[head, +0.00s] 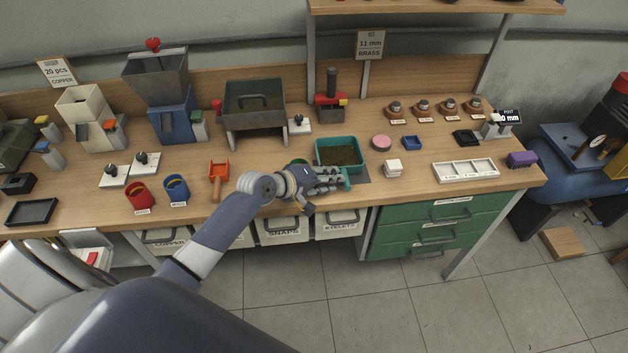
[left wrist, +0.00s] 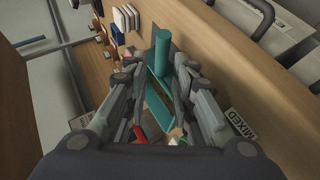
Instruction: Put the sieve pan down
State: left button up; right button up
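The sieve pan (head: 341,140) is a teal rectangular pan with brown contents, at the middle of the workbench in the head view. My left gripper (head: 340,180) is at its near side, with the fingers around its teal handle. In the left wrist view, the round handle (left wrist: 162,52) stands between the fingertips of the left gripper (left wrist: 161,72). Part of the pan (left wrist: 159,88) shows below it, between the fingers. The fingers look closed on the handle. A grey mat (head: 362,176) shows at the pan's right edge. Whether the pan touches it is unclear. My right gripper is out of view.
An orange scoop (head: 218,176) lies left. Labelled bins (head: 283,231) hang under the front edge.

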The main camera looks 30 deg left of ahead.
pick_arm(q)
jog(key=v, duration=0.6)
jog(key=shift+s, duration=0.35)
jog(key=shift+r, duration=0.1)
jog(key=s+d+f+m+g+y, duration=0.1)
jog(key=s+d+f+m+g, duration=0.15)
jog(key=s, duration=0.35)
jog(key=s+d+f+m+g, duration=0.1)
jog(key=s+d+f+m, duration=0.3)
jog(key=s, duration=0.3)
jog(key=s+a+m+g+y, duration=0.1)
jog(key=s+m+g+y, duration=0.4)
jog(key=s, duration=1)
notch_tip(320, 180, down, 27)
jog(key=s+h+b, duration=0.1)
jog(key=b, duration=0.2)
jog(key=s+a+f+g+b, duration=0.1)
jog(key=s+a+f, duration=0.1)
jog(key=s+f, duration=1.4)
notch_tip(320, 180, down, 2)
jog(key=shift+s+a+f+m, duration=0.1)
jog(key=shift+s+a+m, duration=0.25)
jog(key=shift+a+m, duration=0.1)
